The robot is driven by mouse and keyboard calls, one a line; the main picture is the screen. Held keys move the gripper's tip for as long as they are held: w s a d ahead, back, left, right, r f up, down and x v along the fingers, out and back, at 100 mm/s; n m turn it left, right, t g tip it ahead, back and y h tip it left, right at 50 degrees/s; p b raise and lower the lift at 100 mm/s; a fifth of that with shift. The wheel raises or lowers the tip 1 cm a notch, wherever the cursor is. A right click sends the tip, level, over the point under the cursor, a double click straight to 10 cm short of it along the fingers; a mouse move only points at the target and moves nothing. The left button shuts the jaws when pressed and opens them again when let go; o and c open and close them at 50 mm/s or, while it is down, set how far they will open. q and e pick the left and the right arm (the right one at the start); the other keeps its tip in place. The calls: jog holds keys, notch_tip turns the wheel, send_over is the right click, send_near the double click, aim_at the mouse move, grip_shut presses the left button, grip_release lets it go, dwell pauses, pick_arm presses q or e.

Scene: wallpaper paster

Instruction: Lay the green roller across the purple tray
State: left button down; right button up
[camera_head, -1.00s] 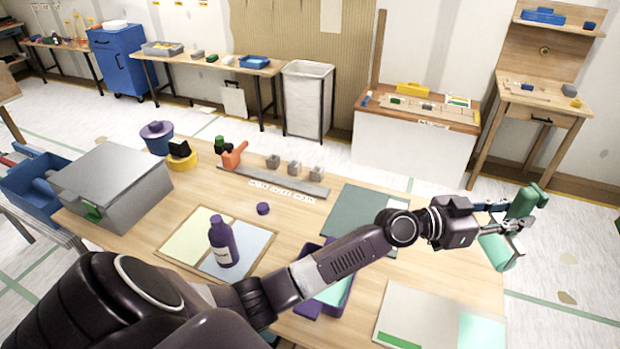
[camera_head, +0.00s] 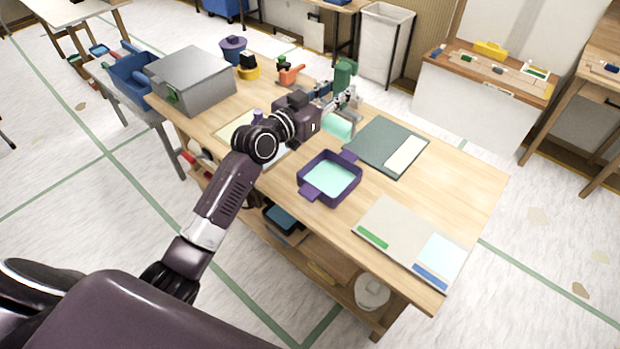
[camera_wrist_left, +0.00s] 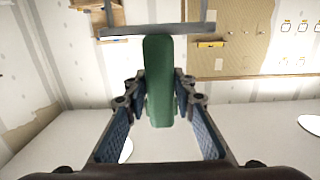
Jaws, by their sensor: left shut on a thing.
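The green roller shows in the head view as a green handle (camera_head: 345,74) and a pale teal sleeve (camera_head: 338,125). My left gripper (camera_head: 346,98) is shut on it and holds it near the back middle of the table, beyond the tray. In the left wrist view the green handle (camera_wrist_left: 158,82) stands between the two fingers (camera_wrist_left: 160,96). The purple tray (camera_head: 312,192) lies on the table, nearer than the roller, with a pale teal inside and tabs at two ends. The roller and tray look apart. My right gripper is not in view.
A green-grey board with a white strip (camera_head: 376,141) lies right of the tray, and a grey sheet (camera_head: 392,228) lies at the front right. A grey box (camera_head: 195,78) stands at the left. A purple bottle (camera_head: 257,115) is mostly hidden behind my arm.

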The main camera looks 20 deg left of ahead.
aim_at(331, 122)
pick_arm(q)
jog(key=shift+s+a+f, duration=0.15)
jog(key=shift+a+f, duration=0.5)
jog(key=shift+f, duration=0.25)
notch_tip(331, 122, down, 7)
jog(key=shift+b, duration=0.75)
notch_tip(331, 122, down, 11)
jog(key=b, duration=0.7)
jog(key=shift+f+b, duration=0.2)
jog(key=shift+b, duration=0.1)
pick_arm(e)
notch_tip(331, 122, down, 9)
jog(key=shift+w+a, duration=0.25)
